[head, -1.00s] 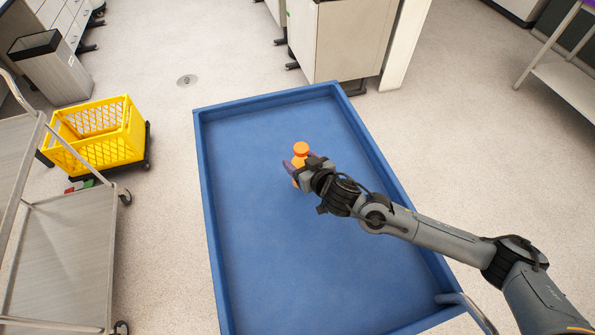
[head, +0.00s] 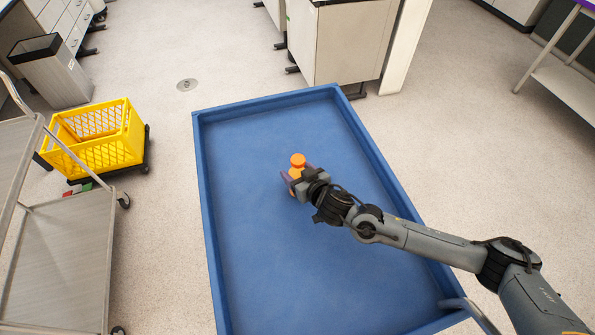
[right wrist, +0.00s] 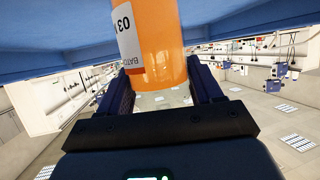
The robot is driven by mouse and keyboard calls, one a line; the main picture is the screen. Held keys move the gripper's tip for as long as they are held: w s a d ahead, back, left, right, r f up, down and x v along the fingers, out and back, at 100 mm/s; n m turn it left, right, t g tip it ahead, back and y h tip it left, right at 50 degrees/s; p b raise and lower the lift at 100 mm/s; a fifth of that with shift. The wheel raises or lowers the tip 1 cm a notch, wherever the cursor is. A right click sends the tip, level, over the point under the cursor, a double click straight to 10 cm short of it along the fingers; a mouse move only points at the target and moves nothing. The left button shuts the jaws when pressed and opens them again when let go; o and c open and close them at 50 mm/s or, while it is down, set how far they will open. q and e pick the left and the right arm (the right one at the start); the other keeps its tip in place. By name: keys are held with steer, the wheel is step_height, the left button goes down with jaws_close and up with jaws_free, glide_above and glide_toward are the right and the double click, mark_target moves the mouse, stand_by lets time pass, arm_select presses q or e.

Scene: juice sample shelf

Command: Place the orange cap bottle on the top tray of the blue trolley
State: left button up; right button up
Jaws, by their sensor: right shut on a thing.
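The orange bottle with its orange cap (head: 297,159) is over the middle of the blue trolley's top tray (head: 265,265) in the head view. It looks upright. My right gripper (head: 292,178) is shut on the bottle, with its fingers on either side of the body. In the right wrist view the orange bottle (right wrist: 165,50) sits between the two fingers, with part of a white label showing. I cannot tell whether its base touches the tray. My left gripper is not in view.
The blue tray has raised rims and is otherwise empty. A yellow crate (head: 95,155) on a dark wheeled base and a grey metal cart (head: 60,255) stand to the left. A grey bin (head: 55,75) and a cabinet (head: 345,40) stand farther back.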

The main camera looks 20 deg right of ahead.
steer(key=o, duration=1.4)
steer(key=shift+c, duration=0.2)
steer(key=shift+r, duration=0.1)
steer(key=shift+s+d+r, duration=0.1)
steer(key=shift+s+r, duration=0.2)
steer(key=shift+s, duration=0.15)
steer(key=p+v, duration=0.1)
steer(key=v, duration=1)
steer(key=shift+p, duration=0.35)
steer(key=shift+f, duration=0.1)
